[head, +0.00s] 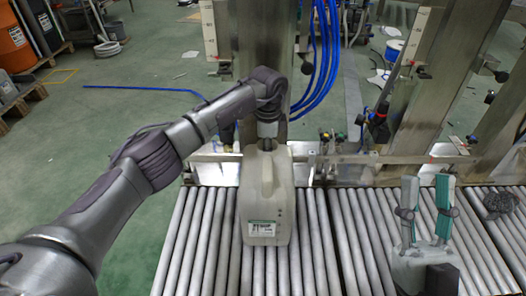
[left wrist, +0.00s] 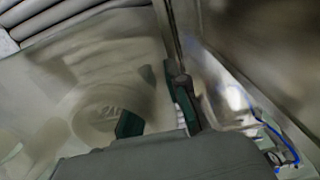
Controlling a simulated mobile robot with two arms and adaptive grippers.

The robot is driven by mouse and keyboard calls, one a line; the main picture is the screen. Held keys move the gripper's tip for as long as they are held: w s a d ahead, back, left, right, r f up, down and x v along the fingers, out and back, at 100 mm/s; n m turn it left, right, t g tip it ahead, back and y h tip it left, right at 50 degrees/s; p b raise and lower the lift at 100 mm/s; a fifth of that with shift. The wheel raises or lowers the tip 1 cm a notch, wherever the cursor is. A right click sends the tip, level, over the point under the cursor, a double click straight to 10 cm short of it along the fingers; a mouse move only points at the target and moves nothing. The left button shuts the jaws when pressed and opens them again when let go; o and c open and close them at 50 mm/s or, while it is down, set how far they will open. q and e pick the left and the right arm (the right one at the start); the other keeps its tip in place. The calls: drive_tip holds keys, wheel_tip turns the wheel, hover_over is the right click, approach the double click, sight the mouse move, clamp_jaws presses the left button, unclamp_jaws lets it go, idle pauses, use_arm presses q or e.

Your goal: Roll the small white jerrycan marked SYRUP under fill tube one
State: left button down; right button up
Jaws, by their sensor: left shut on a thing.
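A pale white jerrycan (head: 276,192) stands upright on the roller conveyor (head: 205,245). Its front has a small white and green label whose lettering is too small to read surely. In the left wrist view the can's pale body and round cap (left wrist: 98,122) lie close to my left gripper (left wrist: 155,112). Its green-padded fingers are shut on the can, though the exact grip spot is unclear. The fingers are hidden in the head view. My right gripper (head: 426,188) is open and empty over the rollers at the right. I cannot pick out fill tube one.
A metal guide rail (head: 350,158) runs along the conveyor's far side, with steel posts (head: 262,45) and blue hoses (head: 327,50) behind it. A dark mesh lump (head: 498,203) lies at the far right. Rollers between the can and my right gripper are clear.

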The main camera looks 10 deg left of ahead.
use_arm(q)
drive_tip(key=c, duration=1.1)
unclamp_jaws()
